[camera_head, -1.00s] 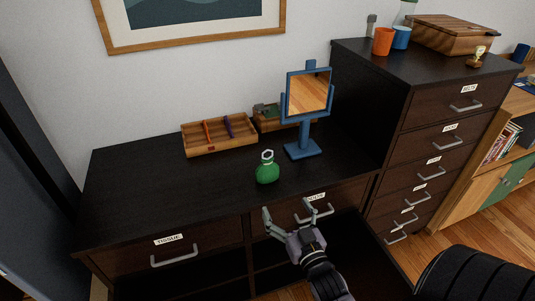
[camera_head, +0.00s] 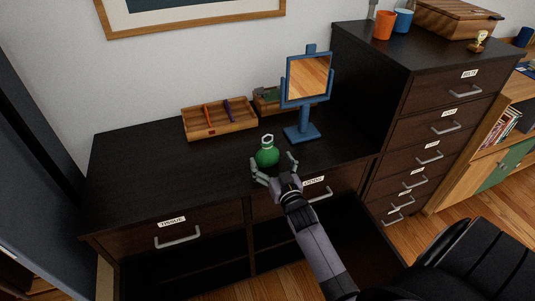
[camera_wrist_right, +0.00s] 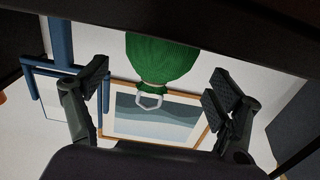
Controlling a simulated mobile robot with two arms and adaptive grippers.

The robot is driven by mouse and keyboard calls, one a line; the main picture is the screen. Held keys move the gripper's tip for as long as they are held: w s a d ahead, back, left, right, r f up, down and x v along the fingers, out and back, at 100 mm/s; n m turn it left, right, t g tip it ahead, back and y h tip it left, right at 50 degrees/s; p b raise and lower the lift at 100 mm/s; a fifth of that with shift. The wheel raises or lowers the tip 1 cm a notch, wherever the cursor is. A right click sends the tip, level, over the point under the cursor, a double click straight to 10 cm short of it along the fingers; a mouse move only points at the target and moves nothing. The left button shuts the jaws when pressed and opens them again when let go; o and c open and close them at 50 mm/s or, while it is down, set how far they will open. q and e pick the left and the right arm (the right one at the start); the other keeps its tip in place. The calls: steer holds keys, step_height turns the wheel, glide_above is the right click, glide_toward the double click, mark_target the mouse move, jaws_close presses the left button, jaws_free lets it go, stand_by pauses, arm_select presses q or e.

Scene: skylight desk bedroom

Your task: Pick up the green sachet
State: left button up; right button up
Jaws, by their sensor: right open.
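The green sachet (camera_head: 267,155) is a small round pouch with a pale tie or ring at its top. It stands on the dark dresser top near the front edge. My right gripper (camera_head: 273,171) is at the front edge of the dresser, its open fingers apart and just in front of the sachet. In the right wrist view the sachet (camera_wrist_right: 160,58) appears upside down between the two open fingers (camera_wrist_right: 158,95), with space on both sides and nothing gripped. My left gripper does not show.
A blue mirror stand (camera_head: 304,100) stands behind and to the right of the sachet. A wooden tray (camera_head: 221,131) with several compartments lies behind to the left. A taller drawer chest (camera_head: 425,110) closes off the right. The dresser's left top (camera_head: 150,180) is clear.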

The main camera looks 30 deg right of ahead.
mark_target(270, 156)
steer(key=x, duration=0.4)
steer(key=shift+w+d, duration=0.1)
steer(key=shift+w, duration=0.1)
steer(key=c, duration=1.2)
steer(key=shift+c, duration=0.2)
steer(key=shift+r, duration=0.1)
